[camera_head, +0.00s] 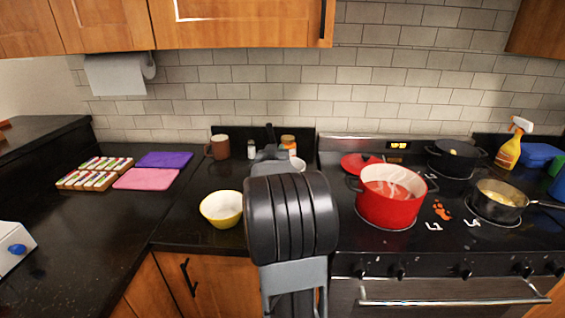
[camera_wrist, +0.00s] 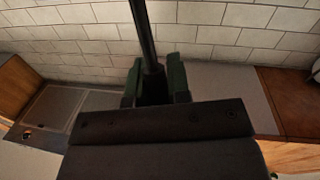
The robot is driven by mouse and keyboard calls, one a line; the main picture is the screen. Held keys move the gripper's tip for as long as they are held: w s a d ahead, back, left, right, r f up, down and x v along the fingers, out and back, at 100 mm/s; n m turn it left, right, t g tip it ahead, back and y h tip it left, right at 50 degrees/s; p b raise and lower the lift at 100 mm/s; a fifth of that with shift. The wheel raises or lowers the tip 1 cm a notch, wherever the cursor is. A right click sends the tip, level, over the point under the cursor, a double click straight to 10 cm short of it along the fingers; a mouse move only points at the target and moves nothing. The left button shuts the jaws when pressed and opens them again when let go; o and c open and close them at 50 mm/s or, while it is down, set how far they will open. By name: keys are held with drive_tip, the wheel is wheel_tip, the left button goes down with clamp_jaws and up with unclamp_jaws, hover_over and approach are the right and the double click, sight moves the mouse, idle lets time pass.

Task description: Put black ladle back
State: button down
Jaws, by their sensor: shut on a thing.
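My gripper (camera_wrist: 156,84) is shut on the black ladle (camera_wrist: 144,34); its long dark handle stands up between the two fingers in the wrist view. The ladle's bowl is not visible there. In the head view, my arm hides most of the gripper. A dark tip, which looks like the ladle's handle (camera_head: 270,133), shows above my arm near the back of the counter. I cannot tell what is below the grip.
A yellow-white bowl (camera_head: 222,208) sits left of my arm. A brown mug (camera_head: 218,147), a salt shaker (camera_head: 252,149) and an orange-lidded jar (camera_head: 289,144) stand near the back wall. A red pot (camera_head: 389,203) is on the stove to the right. Upper cabinets (camera_head: 235,24) hang above.

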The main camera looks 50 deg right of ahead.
wheel_tip(320, 180, up, 10)
drive_tip(key=p, duration=0.2)
wheel_tip(320, 180, down, 9)
drive_tip(key=w+m+g+b, duration=0.1)
drive_tip(key=shift+d+r+g, duration=0.15)
drive_tip(key=shift+d+g, duration=0.15)
drive_tip(key=shift+d, duration=0.15)
idle(0.3)
drive_tip(key=shift+f+b, duration=0.4)
drive_tip(key=shift+f, duration=0.2)
idle(0.5)
drive_tip(key=c, duration=1)
unclamp_jaws()
drive_tip(key=shift+r, duration=0.1)
drive_tip(key=v, duration=1.3)
drive_tip(key=shift+s+a+p, duration=0.25)
drive_tip(key=shift+a+p, duration=0.05)
drive_tip(key=shift+a, duration=0.05)
drive_tip(key=shift+w+a+r, duration=0.1)
